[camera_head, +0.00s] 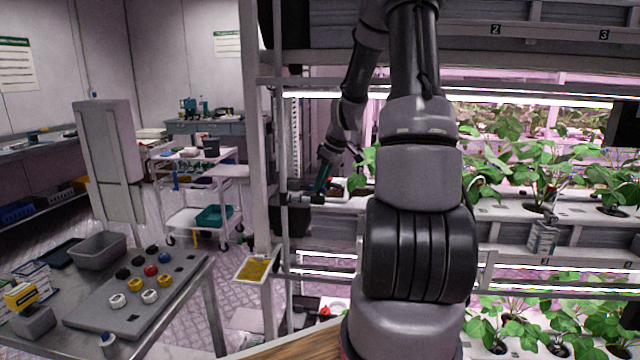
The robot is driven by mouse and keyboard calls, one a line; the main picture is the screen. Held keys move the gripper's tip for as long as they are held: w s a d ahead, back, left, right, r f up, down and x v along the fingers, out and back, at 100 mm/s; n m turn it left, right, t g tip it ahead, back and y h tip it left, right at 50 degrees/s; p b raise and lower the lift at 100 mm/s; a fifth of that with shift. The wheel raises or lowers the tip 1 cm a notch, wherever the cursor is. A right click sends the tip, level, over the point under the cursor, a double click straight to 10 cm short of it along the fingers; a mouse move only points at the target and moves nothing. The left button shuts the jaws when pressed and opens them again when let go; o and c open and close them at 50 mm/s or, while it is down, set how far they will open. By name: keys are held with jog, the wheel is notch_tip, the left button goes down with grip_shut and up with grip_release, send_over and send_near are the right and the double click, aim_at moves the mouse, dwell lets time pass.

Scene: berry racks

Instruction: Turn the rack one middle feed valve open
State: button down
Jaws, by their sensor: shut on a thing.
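My arm comes down from the top of the picture, and its wrist reaches to the left end of the middle rack shelf. My gripper (325,181) is there, small and partly dark against the rack, shut on what appears to be the middle feed valve's handle. A little red of the valve (329,186) shows beside the fingers. The handle's exact angle is too small to tell. A lower valve with a red part (325,311) shows near the bottom shelf, apart from my gripper.
Planted white troughs (590,213) fill the rack at right. The rack's upright post (262,150) stands left of my gripper, with a yellow card (254,269) below. A steel table (190,322) with coloured knobs and a grey bin (98,252) is at lower left. A white cart (215,172) stands behind.

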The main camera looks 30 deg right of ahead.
jog(key=n, duration=0.2)
jog(key=n+g+y, duration=0.1)
jog(key=n, duration=0.2)
jog(key=shift+w+d+y, duration=0.15)
jog(key=shift+d+y, duration=0.05)
jog(key=shift+y, duration=0.1)
jog(key=shift+g, duration=0.3)
jog(key=c, duration=0.8)
grip_release()
jog(key=shift+c, duration=0.2)
